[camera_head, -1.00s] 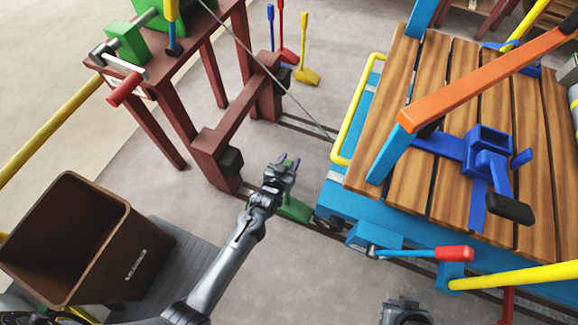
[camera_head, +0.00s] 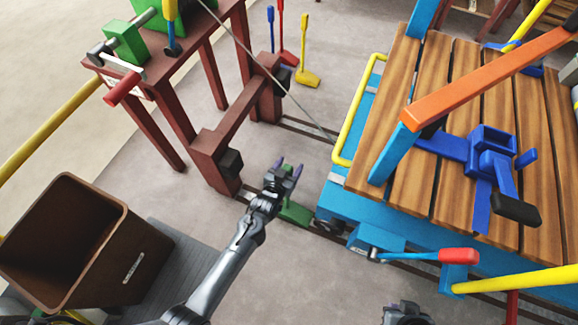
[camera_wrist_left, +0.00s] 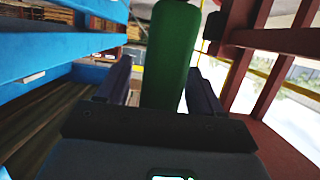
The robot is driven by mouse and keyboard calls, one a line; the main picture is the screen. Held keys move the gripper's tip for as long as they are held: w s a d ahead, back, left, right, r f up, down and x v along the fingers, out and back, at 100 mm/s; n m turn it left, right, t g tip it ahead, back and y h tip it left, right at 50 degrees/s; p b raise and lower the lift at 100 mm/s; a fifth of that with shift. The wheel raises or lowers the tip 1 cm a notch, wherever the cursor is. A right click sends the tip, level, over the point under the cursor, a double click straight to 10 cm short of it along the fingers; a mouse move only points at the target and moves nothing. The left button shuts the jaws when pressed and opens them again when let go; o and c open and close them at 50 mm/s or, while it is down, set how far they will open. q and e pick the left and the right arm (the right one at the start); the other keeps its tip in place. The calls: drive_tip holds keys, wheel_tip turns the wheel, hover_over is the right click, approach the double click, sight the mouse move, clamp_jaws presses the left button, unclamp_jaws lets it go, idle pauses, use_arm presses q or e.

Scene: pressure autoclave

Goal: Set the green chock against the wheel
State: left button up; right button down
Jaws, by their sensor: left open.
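The green chock (camera_head: 296,212) sits low on the floor rail, just left of the dark wheel (camera_head: 328,224) under the blue cart; a small gap seems to show between them. My left gripper (camera_head: 284,174) is open above and left of the chock's base. In the left wrist view a tall green part (camera_wrist_left: 172,60), seemingly the chock's handle, stands between the two spread fingers of my left gripper (camera_wrist_left: 160,82), with some space on the left side. My right gripper (camera_head: 405,314) shows only partly at the bottom edge, and its jaw state is unclear.
The blue cart (camera_head: 345,203) with a plank deck stands right of the chock. A red-brown buffer frame (camera_head: 212,160) stands to the left on the rails. A brown bin (camera_head: 100,225) is at lower left. A red-handled lever (camera_head: 455,256) juts from the cart's side.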

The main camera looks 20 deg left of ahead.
use_arm(q)
drive_tip(key=shift+r, duration=0.15)
drive_tip(key=shift+s+r+p, duration=0.2)
drive_tip(key=shift+s+p, duration=0.1)
drive_tip(key=shift+p, duration=0.05)
drive_tip(key=s+a+r+g+p, duration=0.1)
drive_tip(key=s+r, duration=0.4)
drive_tip(key=s, duration=0.5)
drive_tip(key=s+a+r+m+g+p, duration=0.1)
drive_tip(key=s+r+g, duration=0.4)
drive_tip(key=s, duration=0.6)
drive_tip(key=s+a+r+g+p, duration=0.2)
drive_tip(key=s+r+g+p, duration=0.2)
drive_tip(key=s, duration=0.6)
drive_tip(key=shift+s+a+r+m+g, duration=0.15)
drive_tip(key=shift+s+r+m+g, duration=0.25)
drive_tip(key=shift+r, duration=0.45)
drive_tip(key=shift+w, duration=0.2)
wheel_tip(320, 180, up, 60)
drive_tip(key=p, duration=6)
drive_tip(key=shift+r, duration=0.2)
